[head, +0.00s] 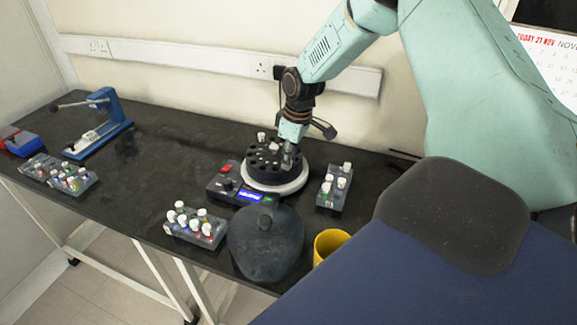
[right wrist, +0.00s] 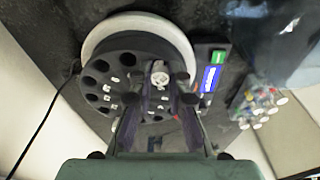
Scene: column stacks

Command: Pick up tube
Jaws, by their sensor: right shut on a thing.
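A black round tube holder (head: 262,172) with a ring of holes stands on a device with a white round base. My right gripper (head: 288,160) is lowered over its right side. In the right wrist view, the gripper (right wrist: 160,92) is shut on a tube with a white cap (right wrist: 160,70), over the holder (right wrist: 98,82). The tube's lower part is hidden, so I cannot tell whether it still sits in a hole. Other white tube tops show in the holder. My left gripper is not in view.
Racks of capped tubes stand in front (head: 196,228), at the right (head: 335,188) and far left (head: 60,178). A dark rounded object (head: 265,245) and a yellow cup (head: 331,245) stand at the front edge. A blue device (head: 100,125) stands left. The table's middle left is clear.

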